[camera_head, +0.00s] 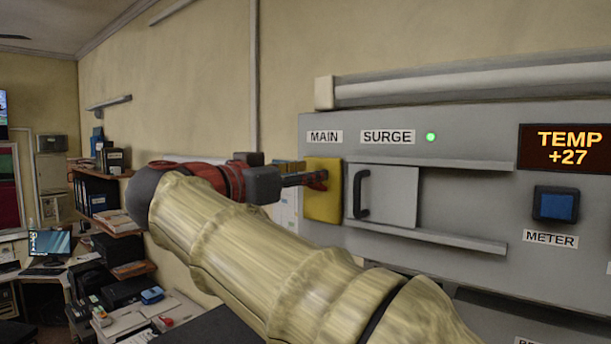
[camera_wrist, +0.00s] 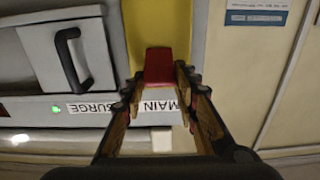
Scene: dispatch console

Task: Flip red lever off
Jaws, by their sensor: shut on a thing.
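The red lever (camera_wrist: 158,68) shows in the wrist view between the fingertips of my gripper (camera_wrist: 157,85), with the fingers closed on its sides. It stands out from a yellow plate (camera_head: 323,203) on the left end of the grey console, below the MAIN label (camera_head: 325,137). In the head view my gripper (camera_head: 318,180) reaches the yellow plate from the left, and a small red part of the lever shows at the fingertips. The fingers and the arm hide most of the lever there.
A grey sliding door (camera_head: 395,195) with a black handle (camera_head: 360,193) is right of the yellow plate, between two rails. A green light (camera_head: 431,137) glows beside the SURGE label. A blue METER button (camera_head: 556,206) is farther right.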

